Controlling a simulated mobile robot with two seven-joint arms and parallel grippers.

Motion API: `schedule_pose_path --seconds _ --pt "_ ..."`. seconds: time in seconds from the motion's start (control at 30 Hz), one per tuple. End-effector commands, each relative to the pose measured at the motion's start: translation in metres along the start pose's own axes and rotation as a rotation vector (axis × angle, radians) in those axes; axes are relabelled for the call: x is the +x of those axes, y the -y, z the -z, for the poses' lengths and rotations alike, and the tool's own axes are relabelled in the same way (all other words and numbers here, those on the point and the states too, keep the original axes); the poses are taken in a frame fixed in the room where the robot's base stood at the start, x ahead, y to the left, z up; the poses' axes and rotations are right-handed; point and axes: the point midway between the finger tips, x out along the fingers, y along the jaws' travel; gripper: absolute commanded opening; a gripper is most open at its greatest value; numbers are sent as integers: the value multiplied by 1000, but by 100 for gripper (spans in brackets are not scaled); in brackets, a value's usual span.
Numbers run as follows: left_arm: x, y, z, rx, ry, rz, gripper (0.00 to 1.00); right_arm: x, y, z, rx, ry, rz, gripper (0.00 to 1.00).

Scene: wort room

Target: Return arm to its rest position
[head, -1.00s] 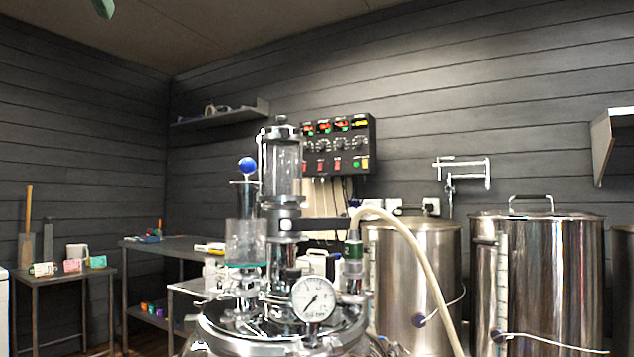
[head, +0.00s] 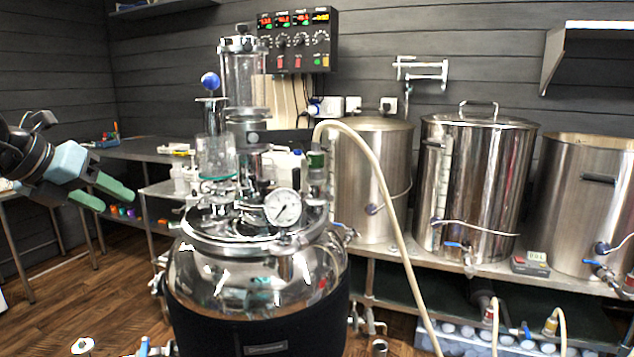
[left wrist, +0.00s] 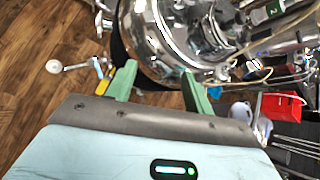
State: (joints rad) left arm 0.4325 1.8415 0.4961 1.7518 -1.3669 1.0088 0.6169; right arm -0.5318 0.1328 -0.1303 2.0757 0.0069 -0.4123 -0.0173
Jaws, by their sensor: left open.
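My left gripper (head: 112,194) is at the left of the head view, with light blue body and green fingers. Its fingers are apart with nothing between them. It hangs in the air to the left of the big steel vessel (head: 250,278). In the left wrist view the two green fingers (left wrist: 158,92) are spread, and the vessel's shiny side (left wrist: 160,45) lies beyond them; I cannot tell the exact gap. My right gripper does not show in any view.
The vessel carries a pressure gauge (head: 283,208), glass cylinders and a pale hose (head: 385,205). Steel kettles (head: 478,190) stand on a bench at the right. A side table (head: 150,148) stands behind my left gripper. Wooden floor (head: 75,300) is open at lower left.

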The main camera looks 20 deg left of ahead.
Motion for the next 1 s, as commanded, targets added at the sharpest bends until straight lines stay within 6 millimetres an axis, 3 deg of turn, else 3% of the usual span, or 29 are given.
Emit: schedule_pose_path --seconds 0.1,0.2,0.43,0.7,0.87,1.0 --pt "38 -14 44 -167 -86 178 52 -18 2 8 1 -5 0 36" --pt "63 -21 83 -321 -130 307 52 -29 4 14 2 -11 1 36" --pt "99 -34 171 -745 -157 518 52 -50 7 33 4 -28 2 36" --pt "110 -46 279 -1318 -89 584 52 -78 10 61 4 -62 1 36" --pt "103 -46 350 -1669 -28 523 52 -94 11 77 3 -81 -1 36" --pt "89 -33 416 -1971 19 414 52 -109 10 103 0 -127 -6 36"
